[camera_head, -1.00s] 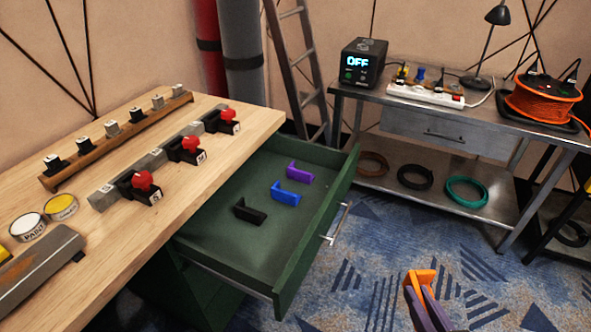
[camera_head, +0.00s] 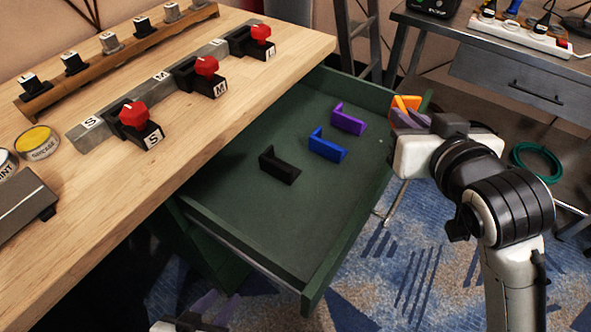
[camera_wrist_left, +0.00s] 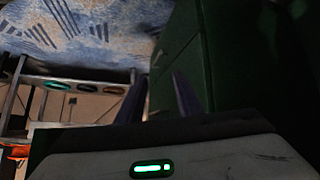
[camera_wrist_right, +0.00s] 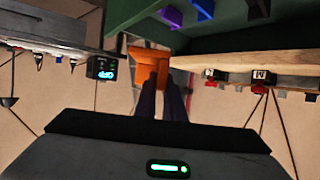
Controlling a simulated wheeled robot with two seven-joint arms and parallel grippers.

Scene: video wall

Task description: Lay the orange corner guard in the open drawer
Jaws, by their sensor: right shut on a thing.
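The orange corner guard (camera_head: 406,102) is held by my right gripper (camera_head: 410,118), which is shut on it near the far right corner of the drawer in the head view. The guard also shows between the fingertips in the right wrist view (camera_wrist_right: 150,62). The green drawer (camera_head: 310,222) is pulled out from under the workbench. A black guard (camera_head: 279,167), a blue guard (camera_head: 328,146) and a purple guard (camera_head: 348,119) lie apart inside it. My left gripper (camera_head: 208,308) is low at the bottom edge; its fingers are apart and empty in the left wrist view (camera_wrist_left: 158,95).
A metal table (camera_head: 480,75) with a power strip (camera_head: 520,35) stands beyond my right arm. The drawer's near part is bare.

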